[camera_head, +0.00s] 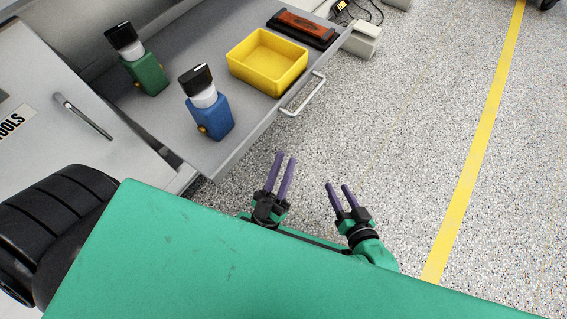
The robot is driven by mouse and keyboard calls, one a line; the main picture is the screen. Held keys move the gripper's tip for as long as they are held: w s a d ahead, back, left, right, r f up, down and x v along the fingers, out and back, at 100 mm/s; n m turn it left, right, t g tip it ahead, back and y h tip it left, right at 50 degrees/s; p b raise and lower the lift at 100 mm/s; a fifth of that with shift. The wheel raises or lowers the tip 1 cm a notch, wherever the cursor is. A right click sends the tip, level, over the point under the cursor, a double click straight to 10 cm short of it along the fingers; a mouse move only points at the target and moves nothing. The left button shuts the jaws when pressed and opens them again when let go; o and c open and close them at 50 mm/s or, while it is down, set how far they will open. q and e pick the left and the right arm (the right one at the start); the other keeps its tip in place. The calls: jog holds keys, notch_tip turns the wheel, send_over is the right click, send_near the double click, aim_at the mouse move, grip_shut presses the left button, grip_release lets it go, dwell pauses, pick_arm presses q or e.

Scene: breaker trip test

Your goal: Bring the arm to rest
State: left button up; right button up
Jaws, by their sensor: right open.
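My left gripper (286,170) has its two purple fingers apart and holds nothing. It is over the floor just beyond the green surface's edge, short of the drawer. My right gripper (337,190) is to the right of it, also with its purple fingers apart and empty. Both point away toward the drawer side, and neither touches anything in view. Most of both arms is hidden below the green surface (200,255).
An open grey drawer (165,125) holds a green device (148,75), a blue device (212,118), a yellow bin (268,62) and an orange-black block (302,27). Its handle (302,95) faces the grippers. Speckled floor (400,120) with a yellow line (475,150) is clear at right.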

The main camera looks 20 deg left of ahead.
dwell(0.5)
pick_arm(q)
jog(key=w+d+f+m+g+h, duration=0.25)
jog(key=w+f+g+h, duration=0.2)
jog(key=g, duration=0.25)
notch_tip(320, 180, down, 8)
jog(key=s+r+m+g, duration=0.1)
jog(key=g, duration=0.8)
jog(key=s+a+r+g+y+p, duration=0.2)
jog(key=s+a+p, duration=0.8)
jog(key=p, duration=0.9)
jog(key=s+a+r+g+y+p, duration=0.2)
jog(key=s+a+g+y+p, duration=0.3)
jog(key=s+a+p, duration=0.5)
jog(key=s+m+g+p, duration=0.1)
jog(key=s+g+p, duration=0.1)
jog(key=p, duration=0.7)
jog(key=shift+r+g, duration=0.15)
jog(key=shift+g, duration=0.15)
pick_arm(e)
jog(key=s+d+r+g+h, duration=0.2)
jog(key=s+d+g, duration=0.3)
jog(key=s+d, duration=0.5)
jog(key=s+d+r+g+h, duration=0.3)
jog(key=s+d+g+h, duration=0.1)
jog(key=s+d, duration=0.6)
jog(key=shift+s+r+n+g+h, duration=0.3)
jog(key=shift+s+r+g+h, duration=0.1)
jog(key=shift+s+g, duration=0.4)
